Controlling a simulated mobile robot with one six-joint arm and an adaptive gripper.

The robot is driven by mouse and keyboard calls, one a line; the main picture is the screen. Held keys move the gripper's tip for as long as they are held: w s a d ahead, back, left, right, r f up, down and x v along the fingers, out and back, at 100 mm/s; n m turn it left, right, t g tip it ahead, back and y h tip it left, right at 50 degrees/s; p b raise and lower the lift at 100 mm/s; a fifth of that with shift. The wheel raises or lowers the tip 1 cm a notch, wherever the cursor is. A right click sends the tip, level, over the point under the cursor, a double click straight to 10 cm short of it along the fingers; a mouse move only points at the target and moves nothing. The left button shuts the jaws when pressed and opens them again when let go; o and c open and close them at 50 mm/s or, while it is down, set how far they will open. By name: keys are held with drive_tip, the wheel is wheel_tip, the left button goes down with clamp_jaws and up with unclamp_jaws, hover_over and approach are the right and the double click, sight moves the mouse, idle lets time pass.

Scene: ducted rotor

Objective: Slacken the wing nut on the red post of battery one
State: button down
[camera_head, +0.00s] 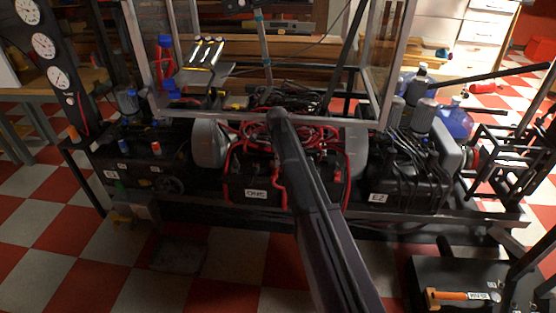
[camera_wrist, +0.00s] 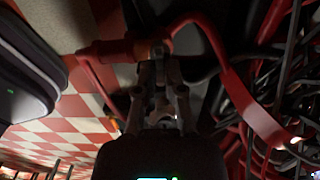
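In the wrist view my gripper (camera_wrist: 159,68) points at a small brassy fitting, which looks like the wing nut (camera_wrist: 158,47), at the end of a thick red sleeve (camera_wrist: 108,51). The fingertips are close together with a narrow gap and reach the fitting. I cannot tell whether they press on it. A red cable (camera_wrist: 225,75) arches from the fitting to the right. In the head view the black battery box (camera_head: 257,195) with a white label and red cables stands in the middle. My arm crosses in front of it and hides the gripper and the nut.
A black unit labelled E2 (camera_head: 378,198) with many black cables stands to the right. A metal frame (camera_head: 255,117) runs above the battery. Dark cables crowd the right of the wrist view. A black case with an orange-handled tool (camera_head: 450,297) lies at the lower right.

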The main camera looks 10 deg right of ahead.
drive_tip(key=shift+d, duration=0.2)
drive_tip(key=shift+a, duration=0.15)
drive_tip(key=shift+n, duration=0.4)
drive_tip(key=n, duration=0.9)
drive_tip(key=shift+w+a+n, duration=0.1)
drive_tip(key=shift+w+n, duration=0.05)
drive_tip(key=shift+n, duration=0.25)
drive_tip(key=n, duration=0.5)
drive_tip(key=shift+a, duration=0.1)
drive_tip(key=n, duration=0.5)
drive_tip(key=shift+a, duration=0.1)
